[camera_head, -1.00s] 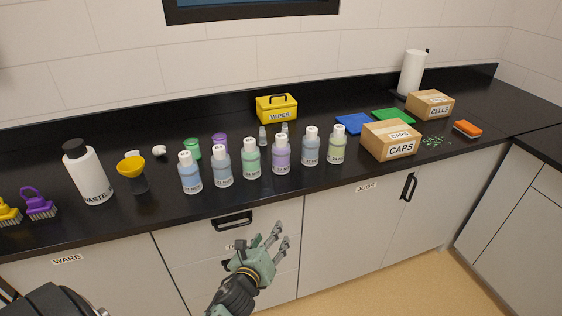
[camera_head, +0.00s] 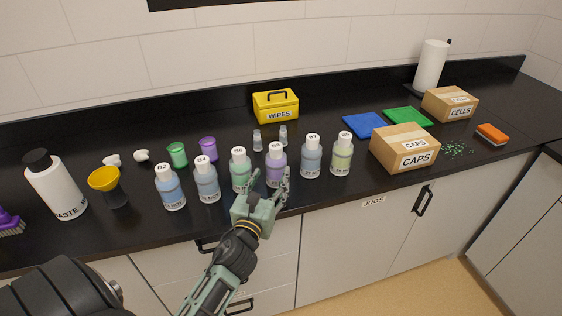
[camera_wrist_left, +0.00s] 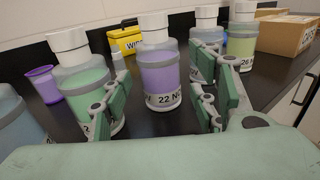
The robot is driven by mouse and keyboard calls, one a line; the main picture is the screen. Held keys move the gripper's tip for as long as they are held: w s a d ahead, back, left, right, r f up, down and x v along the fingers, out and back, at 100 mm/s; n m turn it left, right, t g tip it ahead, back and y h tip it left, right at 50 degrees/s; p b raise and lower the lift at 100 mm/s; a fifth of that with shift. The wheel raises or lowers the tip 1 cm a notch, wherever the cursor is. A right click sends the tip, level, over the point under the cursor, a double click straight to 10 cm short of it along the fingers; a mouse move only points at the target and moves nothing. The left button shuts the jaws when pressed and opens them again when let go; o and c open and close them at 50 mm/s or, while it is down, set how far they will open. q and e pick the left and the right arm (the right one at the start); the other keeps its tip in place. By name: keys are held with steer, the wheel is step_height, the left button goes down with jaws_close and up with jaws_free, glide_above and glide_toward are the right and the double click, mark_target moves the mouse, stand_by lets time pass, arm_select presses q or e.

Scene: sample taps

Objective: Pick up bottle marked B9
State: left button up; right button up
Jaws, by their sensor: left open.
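A row of white-capped bottles stands upright on the black counter: a blue one (camera_head: 171,190), a grey-blue one (camera_head: 207,183), a green one (camera_head: 239,173), a purple one (camera_head: 276,170), another grey-blue one (camera_head: 311,160) and a yellow-green one (camera_head: 342,157). Their cap marks are too small to tell surely which is B9. My left gripper (camera_head: 269,184) is open at the front of the purple bottle. In the left wrist view the purple bottle (camera_wrist_left: 160,78) shows between its fingers, with the green bottle (camera_wrist_left: 82,85) beside the left finger. My right gripper is not in view.
Neighbouring bottles stand close on both sides. Behind them are two small vials (camera_head: 257,142), green (camera_head: 177,155) and purple (camera_head: 208,149) cups and a yellow wipes box (camera_head: 276,106). A caps carton (camera_head: 404,150) stands to the right, a waste bottle (camera_head: 55,190) to the left.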

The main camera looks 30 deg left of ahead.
mark_target(273, 170)
arm_select(q)
steer(key=x, duration=0.2)
steer(key=p+x, duration=0.1)
steer(key=x, duration=0.1)
steer(key=shift+r, duration=0.2)
steer(key=x, duration=0.2)
steer(key=shift+w+a+f+p, duration=0.2)
steer(key=shift+w+f+p, duration=0.05)
steer(key=shift+p, duration=0.05)
steer(key=shift+w, duration=0.25)
steer(key=c, duration=1.1)
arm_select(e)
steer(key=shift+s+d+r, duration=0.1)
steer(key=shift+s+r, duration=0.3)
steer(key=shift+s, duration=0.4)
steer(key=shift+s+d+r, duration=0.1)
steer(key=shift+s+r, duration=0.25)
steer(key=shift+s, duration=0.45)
